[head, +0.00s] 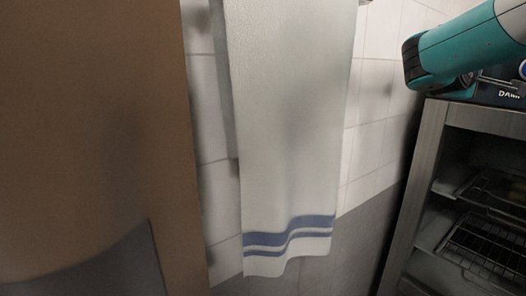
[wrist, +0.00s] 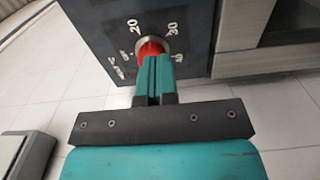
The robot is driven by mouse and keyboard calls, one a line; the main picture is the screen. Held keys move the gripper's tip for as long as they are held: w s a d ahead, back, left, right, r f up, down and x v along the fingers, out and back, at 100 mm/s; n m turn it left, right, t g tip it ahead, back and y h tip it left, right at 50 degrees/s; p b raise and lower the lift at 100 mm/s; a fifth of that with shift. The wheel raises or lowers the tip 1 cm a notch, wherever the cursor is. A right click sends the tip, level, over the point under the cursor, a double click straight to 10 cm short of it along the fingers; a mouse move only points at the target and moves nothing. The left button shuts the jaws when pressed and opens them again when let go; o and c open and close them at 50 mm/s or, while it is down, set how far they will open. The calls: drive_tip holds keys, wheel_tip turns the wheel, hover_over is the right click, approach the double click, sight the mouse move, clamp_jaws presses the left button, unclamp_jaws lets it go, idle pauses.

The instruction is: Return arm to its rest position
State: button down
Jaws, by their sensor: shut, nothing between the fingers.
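My gripper (wrist: 154,62) shows in the wrist view with its two teal fingers closed together and nothing between them. Its fingertips overlap a round silver and red dial (wrist: 151,46) on a dark panel (wrist: 185,30) marked with white numbers. I cannot tell whether the tips touch the dial. In the head view, a teal part of my arm (head: 450,50) reaches in at the upper right, and the gripper itself is out of that view.
A steel cabinet with wire racks (head: 480,240) stands at the right of the head view. A white towel with blue stripes (head: 290,130) hangs at the middle by a tiled wall (head: 380,100). A brown panel (head: 90,110) fills the left. Pale floor tiles (wrist: 285,110) show in the wrist view.

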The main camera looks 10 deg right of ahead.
drive_tip(key=shift+a, duration=0.2)
drive_tip(key=w+a+f+t+y, duration=0.1)
drive_tip(key=a+f+y, duration=0.25)
drive_tip(key=f, duration=0.35)
drive_tip(key=w+a+f+y, duration=0.1)
drive_tip(key=a+f+y, duration=0.2)
drive_tip(key=a+f, duration=0.25)
drive_tip(key=s+a+f+m+g+y, duration=0.1)
drive_tip(key=s+a+f+m+y, duration=0.1)
drive_tip(key=s+a+f+y, duration=0.35)
drive_tip(key=s+a+f+m+g+y, duration=0.1)
drive_tip(key=s+a+f+y, duration=0.1)
drive_tip(key=a+f, duration=0.55)
drive_tip(key=s+a+f+m+g+y, duration=0.2)
drive_tip(key=s+a+f+g+y, duration=0.1)
drive_tip(key=s+a+f, duration=0.45)
drive_tip(key=s+a+r+n+g+y+b, duration=0.2)
drive_tip(key=s+a+n, duration=0.5)
drive_tip(key=s+a, duration=0.4)
drive_tip(key=a+r+y+b, duration=0.1)
drive_tip(key=a+r+b, duration=0.1)
drive_tip(key=a+r, duration=0.1)
drive_tip(key=shift+a+n+g+y+b, duration=0.3)
drive_tip(key=shift+g+y+b, duration=0.05)
drive_tip(key=shift+g+y, duration=0.05)
